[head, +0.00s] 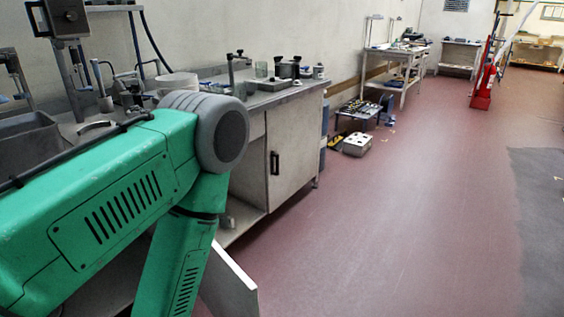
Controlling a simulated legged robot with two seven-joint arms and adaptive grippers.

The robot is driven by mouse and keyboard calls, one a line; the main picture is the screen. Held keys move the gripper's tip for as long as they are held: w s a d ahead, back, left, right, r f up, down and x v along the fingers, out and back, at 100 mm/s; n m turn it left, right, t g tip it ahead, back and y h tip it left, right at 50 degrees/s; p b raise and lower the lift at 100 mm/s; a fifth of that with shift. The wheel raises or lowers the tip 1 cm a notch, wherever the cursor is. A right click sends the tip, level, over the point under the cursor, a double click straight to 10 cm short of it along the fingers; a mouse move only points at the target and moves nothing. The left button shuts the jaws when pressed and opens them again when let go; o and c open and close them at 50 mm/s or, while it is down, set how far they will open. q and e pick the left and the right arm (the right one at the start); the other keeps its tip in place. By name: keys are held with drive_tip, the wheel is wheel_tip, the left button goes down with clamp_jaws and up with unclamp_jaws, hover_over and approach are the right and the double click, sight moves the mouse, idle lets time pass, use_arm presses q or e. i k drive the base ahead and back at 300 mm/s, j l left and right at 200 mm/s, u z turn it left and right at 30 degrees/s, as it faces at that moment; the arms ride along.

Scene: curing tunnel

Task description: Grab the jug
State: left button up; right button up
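I cannot make out a jug for certain. A small clear glass-like vessel (261,69) stands on the workbench (300,92) among dark and metal items, and I cannot tell whether it is a jug. A large green arm with a grey joint comes in from the left and covers part of the bench and its cabinet. Its lower link runs down out of the picture, so no gripper shows at its end. Neither my left nor my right gripper is in view.
A bench cabinet door (227,283) stands open low in front. A white box (357,144) and a low dark rack (360,108) sit on the floor beyond the bench. A red stand (483,88) is farther back. The reddish floor (420,220) at right is clear.

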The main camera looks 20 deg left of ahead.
sight(227, 221)
drive_tip(key=u, duration=1.45)
